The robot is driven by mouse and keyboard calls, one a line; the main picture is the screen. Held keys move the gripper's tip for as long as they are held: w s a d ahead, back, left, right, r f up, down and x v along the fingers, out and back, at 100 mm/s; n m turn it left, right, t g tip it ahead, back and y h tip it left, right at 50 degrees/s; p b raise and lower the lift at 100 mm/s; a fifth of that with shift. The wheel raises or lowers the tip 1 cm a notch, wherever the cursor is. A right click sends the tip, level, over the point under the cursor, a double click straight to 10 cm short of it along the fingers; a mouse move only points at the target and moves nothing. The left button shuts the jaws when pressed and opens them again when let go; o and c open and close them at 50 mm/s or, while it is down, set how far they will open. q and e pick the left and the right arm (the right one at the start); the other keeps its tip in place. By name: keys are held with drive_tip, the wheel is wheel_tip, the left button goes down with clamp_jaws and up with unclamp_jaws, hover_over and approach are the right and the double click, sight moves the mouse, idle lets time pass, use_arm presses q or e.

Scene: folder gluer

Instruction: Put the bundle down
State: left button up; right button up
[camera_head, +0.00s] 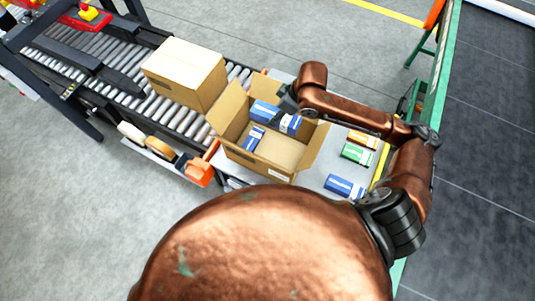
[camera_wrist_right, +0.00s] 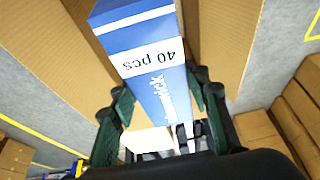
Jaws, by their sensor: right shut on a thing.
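My right gripper (camera_head: 288,104) is over the open cardboard box (camera_head: 226,106). In the wrist view its two fingers (camera_wrist_right: 160,95) are shut on a blue and white bundle (camera_wrist_right: 152,62) marked "40 pcs". In the head view a blue and white bundle (camera_head: 265,112) shows at the gripper, over the box's far part. Whether it touches the box or its contents is unclear. Another blue bundle (camera_head: 253,138) lies inside the box at the left. Bare cardboard shows in the box's near right part. The box flaps stand open. My left gripper is not in view.
A closed carton (camera_head: 187,72) sits on the roller conveyor (camera_head: 130,85), left of the open box. On the grey table (camera_head: 312,178) lie an orange and white bundle (camera_head: 362,139), a green one (camera_head: 357,153) and a blue one (camera_head: 345,187).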

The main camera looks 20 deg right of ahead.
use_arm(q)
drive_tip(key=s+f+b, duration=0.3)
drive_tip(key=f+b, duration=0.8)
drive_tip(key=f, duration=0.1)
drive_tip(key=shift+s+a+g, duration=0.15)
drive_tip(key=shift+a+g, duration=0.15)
use_arm(e)
drive_tip(key=s+d+f+n+g, duration=0.2)
drive_tip(key=f+n, duration=0.6)
drive_tip(key=f, duration=0.6)
drive_tip(key=s+d+f+n+g, duration=0.1)
drive_tip(key=s+f+n+g, duration=0.2)
drive_tip(key=f+n, duration=0.6)
wheel_tip(320, 180, down, 5)
drive_tip(key=shift+d+r+n+g, duration=0.1)
drive_tip(key=shift+d+n+g, duration=0.25)
drive_tip(key=shift+g, duration=0.25)
drive_tip(key=shift+f+y, duration=0.3)
drive_tip(key=shift+f, duration=0.3)
drive_tip(key=shift+f, duration=0.1)
drive_tip(key=o, duration=1.4)
drive_tip(key=shift+s, duration=0.1)
drive_tip(key=shift+c, duration=0.2)
